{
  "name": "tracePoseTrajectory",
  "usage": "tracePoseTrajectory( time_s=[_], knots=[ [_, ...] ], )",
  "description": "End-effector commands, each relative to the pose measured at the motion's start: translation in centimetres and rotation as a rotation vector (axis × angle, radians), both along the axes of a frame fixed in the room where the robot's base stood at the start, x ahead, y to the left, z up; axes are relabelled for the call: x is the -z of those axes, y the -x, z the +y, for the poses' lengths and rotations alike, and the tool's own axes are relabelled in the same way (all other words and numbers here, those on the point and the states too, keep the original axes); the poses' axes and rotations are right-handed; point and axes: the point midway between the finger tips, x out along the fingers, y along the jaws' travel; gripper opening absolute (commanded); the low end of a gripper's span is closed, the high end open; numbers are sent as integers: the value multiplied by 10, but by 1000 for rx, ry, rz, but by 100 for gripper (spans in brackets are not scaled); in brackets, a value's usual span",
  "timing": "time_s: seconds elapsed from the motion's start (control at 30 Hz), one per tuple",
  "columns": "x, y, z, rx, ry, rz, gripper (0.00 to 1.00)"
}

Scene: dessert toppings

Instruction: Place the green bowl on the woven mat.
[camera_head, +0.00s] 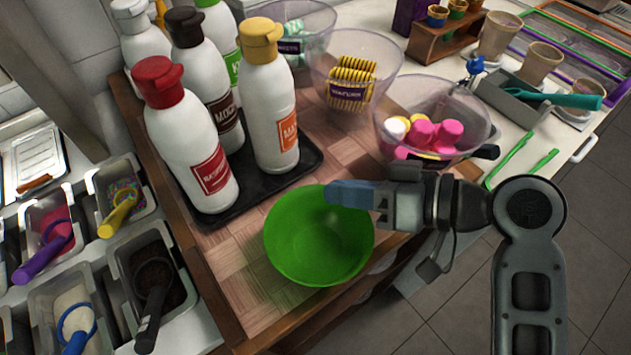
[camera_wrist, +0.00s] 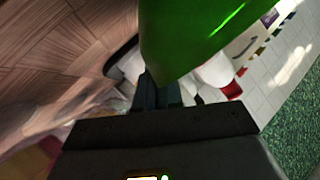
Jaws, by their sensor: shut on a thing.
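The green bowl (camera_head: 318,245) is in the lower middle of the head view, its open side up and its inside empty. My gripper (camera_head: 352,194) reaches in from the right and is shut on the bowl's far right rim. In the wrist view the bowl's green side (camera_wrist: 190,35) rises from between my dark fingers (camera_wrist: 165,92). A tan woven-patterned surface, the mat (camera_head: 238,262), lies behind and left of the bowl in the head view. The bowl hides part of it. I cannot tell whether the bowl touches it.
A black tray (camera_head: 262,178) with several white sauce bottles stands behind the bowl. Clear bowls of toppings (camera_head: 432,118) stand at the back right, close to my arm. Topping bins (camera_head: 150,268) line the left side. The board's wooden edge (camera_head: 200,275) runs left of the bowl.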

Motion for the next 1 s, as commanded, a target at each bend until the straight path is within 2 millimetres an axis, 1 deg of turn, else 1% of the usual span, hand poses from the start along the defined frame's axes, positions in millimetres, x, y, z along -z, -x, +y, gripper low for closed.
tracePoseTrajectory(
  time_s=[0.13, 0.3, 0.4, 0.47, 0.8, 0.83, 1.0],
  knots=[
    [-1, -5, 16, -4, 0, 0, 0],
    [-2, -17, 44, -5, -1, -1, 0],
    [11, -17, 42, 0, 0, 3, 0],
    [14, -17, 42, 0, 0, 2, 0],
    [18, -17, 42, 0, 0, 0, 0],
    [18, -17, 42, -1, 1, 0, 8],
    [17, -17, 42, -1, 1, 0, 24]
  ],
)
